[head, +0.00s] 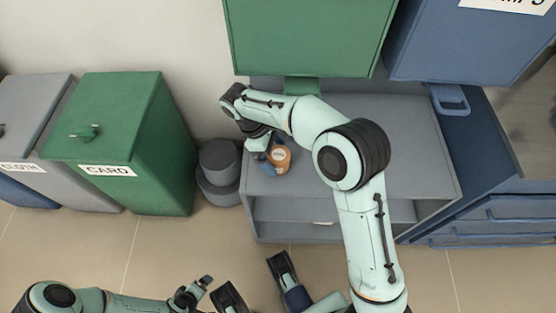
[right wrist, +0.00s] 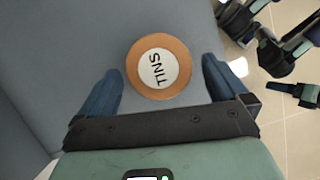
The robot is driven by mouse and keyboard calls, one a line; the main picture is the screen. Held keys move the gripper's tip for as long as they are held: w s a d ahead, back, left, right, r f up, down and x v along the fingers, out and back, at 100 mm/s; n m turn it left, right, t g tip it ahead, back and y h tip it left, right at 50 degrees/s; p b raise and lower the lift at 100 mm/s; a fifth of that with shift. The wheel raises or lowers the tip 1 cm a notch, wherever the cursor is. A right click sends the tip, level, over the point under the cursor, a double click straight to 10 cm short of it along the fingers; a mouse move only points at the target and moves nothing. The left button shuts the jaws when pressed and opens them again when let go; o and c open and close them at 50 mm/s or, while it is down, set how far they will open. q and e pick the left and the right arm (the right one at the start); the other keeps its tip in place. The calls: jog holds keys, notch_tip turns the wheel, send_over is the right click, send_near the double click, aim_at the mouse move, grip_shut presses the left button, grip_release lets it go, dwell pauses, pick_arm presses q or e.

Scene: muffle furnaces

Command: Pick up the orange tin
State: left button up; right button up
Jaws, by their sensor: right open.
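The orange tin (head: 280,158) stands on the grey shelf unit's top, near its left front corner. In the right wrist view the tin (right wrist: 158,68) shows its round top with a white label reading "TINS". My right gripper (head: 268,158) is at the tin, reaching down from above. In the right wrist view its two blue fingers (right wrist: 163,80) are open, one on each side of the tin, with a gap to it on both sides. My left gripper (head: 205,282) is low at the bottom of the head view, away from the tin; its jaw state is unclear.
The grey shelf unit (head: 395,135) has clear top space right of the tin. A green bin marked CARD (head: 125,140) and a dark grey round container (head: 219,160) stand left. A green box (head: 305,35) and a blue box (head: 460,45) are behind and above. The floor in front is tiled.

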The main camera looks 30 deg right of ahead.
aim_at(278, 159)
jog(key=x, duration=0.2)
jog(key=shift+s+d+f+b, duration=0.1)
jog(key=shift+s+f+b, duration=0.05)
jog(key=shift+f+b, duration=0.15)
jog(key=shift+d+f, duration=0.1)
jog(key=shift+f, duration=0.15)
jog(key=c, duration=1.1)
pick_arm(q)
jog(key=shift+s+a+f, duration=0.1)
jog(key=shift+a+f, duration=0.1)
jog(key=shift+f, duration=0.25)
jog(key=shift+a+f, duration=0.15)
jog(key=shift+f, duration=0.3)
pick_arm(e)
jog(key=shift+o, duration=0.2)
pick_arm(q)
jog(key=shift+r, duration=0.15)
pick_arm(e)
jog(key=shift+r, duration=0.15)
